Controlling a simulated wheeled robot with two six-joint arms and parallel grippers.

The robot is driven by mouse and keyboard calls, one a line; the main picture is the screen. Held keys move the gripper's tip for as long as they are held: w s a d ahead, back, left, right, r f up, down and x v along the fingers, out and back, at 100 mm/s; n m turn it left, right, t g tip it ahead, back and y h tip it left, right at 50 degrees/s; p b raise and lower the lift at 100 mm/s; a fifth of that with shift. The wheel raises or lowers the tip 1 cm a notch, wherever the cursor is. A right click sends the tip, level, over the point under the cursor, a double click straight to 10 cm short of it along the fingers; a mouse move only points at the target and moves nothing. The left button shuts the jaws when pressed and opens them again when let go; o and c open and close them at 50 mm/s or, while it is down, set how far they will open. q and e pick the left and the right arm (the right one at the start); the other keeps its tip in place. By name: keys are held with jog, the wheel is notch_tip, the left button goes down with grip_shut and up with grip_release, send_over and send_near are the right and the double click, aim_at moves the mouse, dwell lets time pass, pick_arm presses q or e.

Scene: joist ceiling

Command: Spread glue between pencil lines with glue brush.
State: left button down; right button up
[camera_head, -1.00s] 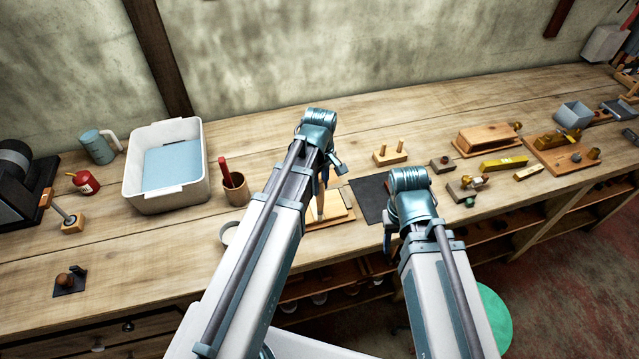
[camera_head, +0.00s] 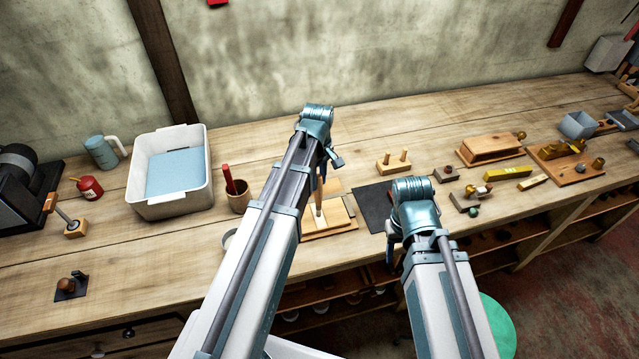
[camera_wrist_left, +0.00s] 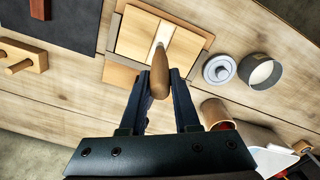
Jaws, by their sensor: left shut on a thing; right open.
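My left gripper (camera_wrist_left: 163,88) is shut on the glue brush (camera_wrist_left: 160,75), whose rounded brown wooden handle shows between the fingers. In the head view the brush (camera_head: 319,196) points down over a pale wooden board (camera_head: 342,214). In the left wrist view the board (camera_wrist_left: 133,34) lies beyond the brush, with a whitish strip at the brush's far end; I cannot tell whether this is bristles or glue. Contact and pencil lines cannot be made out. My right gripper (camera_head: 391,246) is open and empty, mostly hidden behind its wrist, near the bench's front edge.
A round pot with pale contents (camera_wrist_left: 262,72) and a grey lid (camera_wrist_left: 218,69) lie beside the board. A brown cup (camera_head: 238,198) and white tub (camera_head: 174,205) stand left. A dark mat (camera_head: 373,204) and pegged block (camera_head: 394,165) lie right, with several tools beyond.

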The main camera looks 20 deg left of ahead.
pick_arm(q)
jog(key=shift+w+a, duration=0.5)
jog(key=shift+w, duration=0.25)
jog(key=w+a, duration=0.2)
jog(key=w, duration=0.1)
jog(key=shift+r, duration=0.1)
notch_tip(320, 180, up, 6)
jog(key=p, duration=0.6)
jog(key=shift+d, duration=0.1)
